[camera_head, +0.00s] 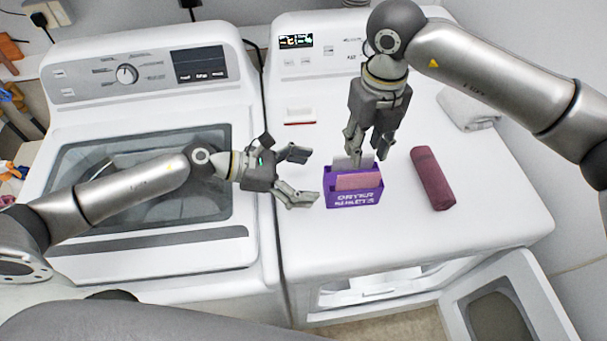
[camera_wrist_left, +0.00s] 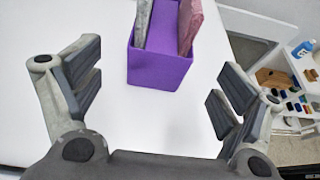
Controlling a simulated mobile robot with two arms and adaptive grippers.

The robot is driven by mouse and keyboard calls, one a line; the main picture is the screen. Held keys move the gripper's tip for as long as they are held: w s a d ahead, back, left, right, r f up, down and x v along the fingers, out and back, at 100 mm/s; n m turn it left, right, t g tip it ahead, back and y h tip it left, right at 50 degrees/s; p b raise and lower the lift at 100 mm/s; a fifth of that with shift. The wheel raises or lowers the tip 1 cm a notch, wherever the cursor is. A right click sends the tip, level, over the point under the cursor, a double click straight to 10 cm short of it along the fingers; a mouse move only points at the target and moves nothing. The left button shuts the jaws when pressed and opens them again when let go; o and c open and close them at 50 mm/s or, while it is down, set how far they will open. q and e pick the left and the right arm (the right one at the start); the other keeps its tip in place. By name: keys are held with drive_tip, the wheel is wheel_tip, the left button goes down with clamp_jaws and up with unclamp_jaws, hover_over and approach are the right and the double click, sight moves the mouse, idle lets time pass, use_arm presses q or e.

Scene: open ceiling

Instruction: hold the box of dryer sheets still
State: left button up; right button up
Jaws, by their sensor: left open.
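The purple box of dryer sheets (camera_head: 354,200) stands upright on the white dryer top, with a pink sheet (camera_head: 358,182) and a grey sheet (camera_head: 341,163) sticking up from it. In the left wrist view the box (camera_wrist_left: 160,70) lies ahead, between the lines of the two fingers and touching neither. My left gripper (camera_head: 307,176) is open and empty, just left of the box. My right gripper (camera_head: 367,154) points down at the box's top from behind, its fingertips by the grey sheet. Whether they grip it is unclear.
A rolled maroon cloth (camera_head: 433,178) lies right of the box. A folded white towel (camera_head: 467,108) lies at the back right. A washer (camera_head: 150,265) stands left of the dryer (camera_head: 480,232). The dryer door (camera_head: 515,300) hangs open below. The dryer top before the box is clear.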

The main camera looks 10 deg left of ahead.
sight(347, 184)
use_arm(q)
drive_tip(key=x, duration=1)
drive_tip(key=shift+d, duration=0.15)
drive_tip(key=c, duration=0.9)
drive_tip(key=shift+s, duration=0.1)
drive_tip(key=shift+c, duration=0.2)
